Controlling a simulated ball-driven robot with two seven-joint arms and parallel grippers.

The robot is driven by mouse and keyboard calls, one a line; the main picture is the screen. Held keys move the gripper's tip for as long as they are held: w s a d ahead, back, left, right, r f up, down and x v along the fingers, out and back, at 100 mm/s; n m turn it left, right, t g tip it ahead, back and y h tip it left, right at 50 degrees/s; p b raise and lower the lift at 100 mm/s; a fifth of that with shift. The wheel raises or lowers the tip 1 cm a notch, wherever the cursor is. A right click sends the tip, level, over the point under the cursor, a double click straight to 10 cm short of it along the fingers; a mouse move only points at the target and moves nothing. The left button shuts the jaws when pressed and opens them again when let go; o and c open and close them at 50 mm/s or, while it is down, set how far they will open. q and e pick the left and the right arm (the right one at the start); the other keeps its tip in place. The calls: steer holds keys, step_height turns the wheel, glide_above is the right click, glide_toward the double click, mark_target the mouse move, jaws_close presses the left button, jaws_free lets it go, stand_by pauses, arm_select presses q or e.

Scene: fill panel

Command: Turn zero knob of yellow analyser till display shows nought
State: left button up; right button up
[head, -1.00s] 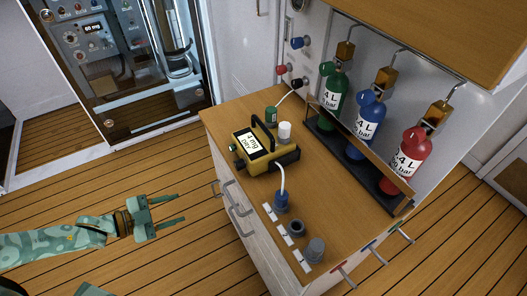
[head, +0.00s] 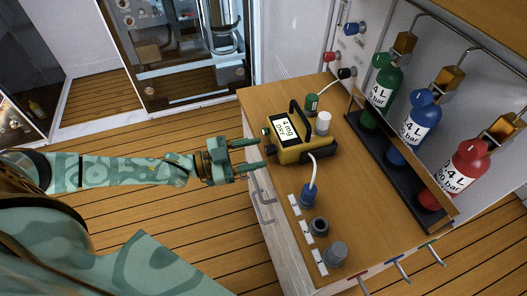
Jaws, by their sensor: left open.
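The yellow analyser (head: 299,155) stands on the wooden bench top, with a black carry handle. Its tilted white display (head: 286,128) seems to read "4 mg" above "DRY", though the print is small. A small greenish knob (head: 270,149) shows on its left end, facing my gripper; I cannot read its marking. My left gripper (head: 260,153) is open and empty, its two fingers pointing right at the analyser's left end near the bench edge. I see a gap between the fingertips, and cannot tell whether they touch anything. My right gripper is out of view.
A white-capped bottle (head: 323,123) and a green fitting (head: 311,104) stand behind the analyser. A pale hose runs to a blue connector (head: 308,194) in front. Green (head: 381,83), blue (head: 421,121) and red (head: 466,168) cylinders stand in a rack at right.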

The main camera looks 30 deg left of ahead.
mark_target(271, 150)
arm_select(q)
steer(key=shift+x, duration=1.35)
steer(key=c, duration=1)
steer(key=shift+r+n+p, duration=0.2)
steer(key=shift+n+p, duration=0.2)
steer(key=shift+n, duration=0.7)
steer(key=shift+f+n, duration=0.15)
steer(key=shift+n, duration=0.95)
